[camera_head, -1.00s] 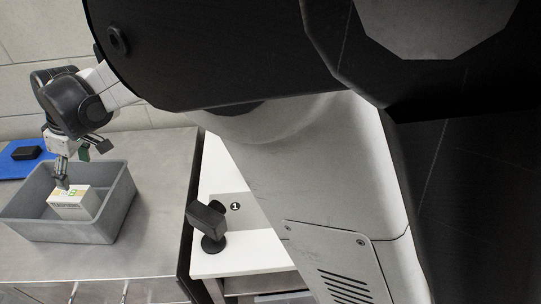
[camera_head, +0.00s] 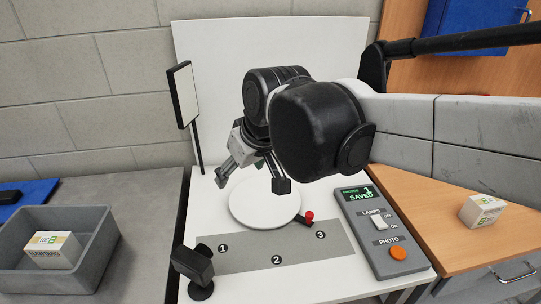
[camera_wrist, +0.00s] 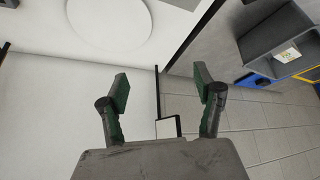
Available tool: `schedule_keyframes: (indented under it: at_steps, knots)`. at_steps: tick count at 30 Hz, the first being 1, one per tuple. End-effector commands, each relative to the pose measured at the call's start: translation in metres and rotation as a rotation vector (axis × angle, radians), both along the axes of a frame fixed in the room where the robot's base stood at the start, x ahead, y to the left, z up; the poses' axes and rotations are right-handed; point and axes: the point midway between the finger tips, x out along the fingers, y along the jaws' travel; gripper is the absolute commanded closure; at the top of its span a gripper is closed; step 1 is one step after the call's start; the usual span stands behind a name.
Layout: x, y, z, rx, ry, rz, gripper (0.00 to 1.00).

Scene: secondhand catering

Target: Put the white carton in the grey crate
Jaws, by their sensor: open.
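A white carton (camera_head: 52,252) with green and orange print sits inside the grey crate (camera_head: 96,231) on the left counter. Its lower part is hidden by the crate's front wall. The wrist view also shows the grey crate (camera_wrist: 271,34) with a pale carton (camera_wrist: 287,54) in it. A similar white carton (camera_head: 482,211) stands on the wooden bench at the right. My gripper (camera_head: 251,182) is open and empty above the white table, well to the right of the crate. Its two spread fingers (camera_wrist: 162,87) show nothing between them in the wrist view.
Below my gripper is a round white disc (camera_head: 265,205) with a red knob (camera_head: 309,216). A control box (camera_head: 385,232) reads "SAVED". A black lamp (camera_head: 195,270) and an upright panel (camera_head: 183,95) stand at the table's left. A blue mat (camera_head: 35,190) lies behind the crate.

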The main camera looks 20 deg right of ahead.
Motion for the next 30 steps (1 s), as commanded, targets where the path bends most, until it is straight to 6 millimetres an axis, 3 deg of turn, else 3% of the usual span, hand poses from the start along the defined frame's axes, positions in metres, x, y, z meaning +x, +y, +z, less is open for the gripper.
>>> schedule_keyframes:
  at_steps: [1, 6, 12, 18, 30]
  knots:
    - [-0.014, -0.02, -0.004, 0.005, -0.008, -0.049, 0.35]
    - [-0.054, -0.071, -0.019, 0.021, -0.036, -0.2, 0.35]
    - [-0.094, -0.113, -0.041, 0.038, -0.067, -0.347, 0.35]
    - [-0.113, -0.13, -0.054, 0.045, -0.081, -0.415, 0.35]
    - [-0.114, -0.132, -0.059, 0.047, -0.083, -0.421, 0.35]
